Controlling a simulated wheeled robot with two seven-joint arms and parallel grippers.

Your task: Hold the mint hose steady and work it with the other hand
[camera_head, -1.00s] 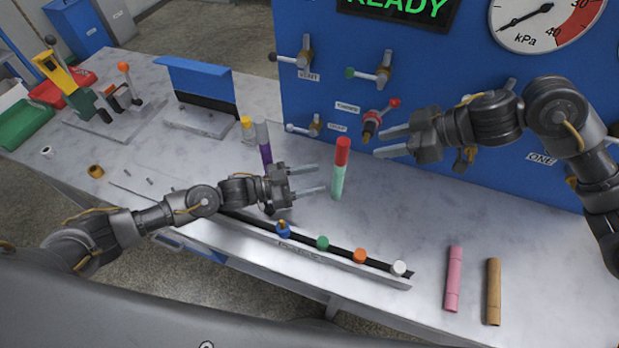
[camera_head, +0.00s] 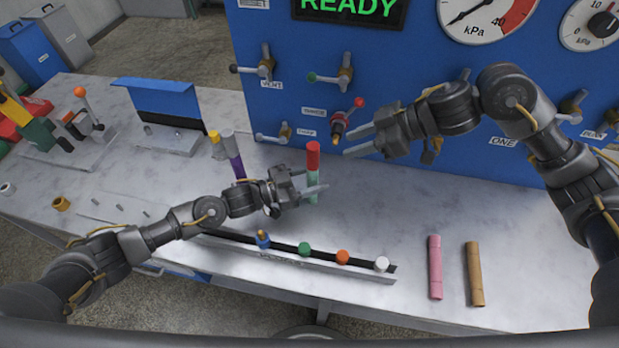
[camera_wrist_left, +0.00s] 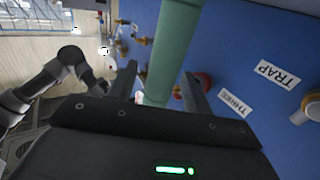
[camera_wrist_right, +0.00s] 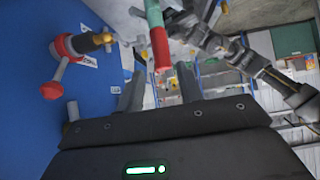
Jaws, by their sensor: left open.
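The mint hose (camera_head: 313,188) hangs upright with a red section (camera_head: 313,155) at its top in the head view. My left gripper (camera_head: 320,192) is open, with its fingers on either side of the mint part. In the left wrist view the mint hose (camera_wrist_left: 172,50) runs between the two open fingers, and I cannot tell whether they touch it. My right gripper (camera_head: 347,142) is open and empty, to the right of the red section and apart from it. In the right wrist view the red section (camera_wrist_right: 160,50) is ahead of the open fingers.
A purple and grey tube (camera_head: 234,158) stands left of my left gripper. A rail with coloured knobs (camera_head: 304,249) lies in front. A pink tube (camera_head: 435,268) and a brown tube (camera_head: 474,275) lie at right. The blue panel with valves (camera_head: 400,85) stands behind.

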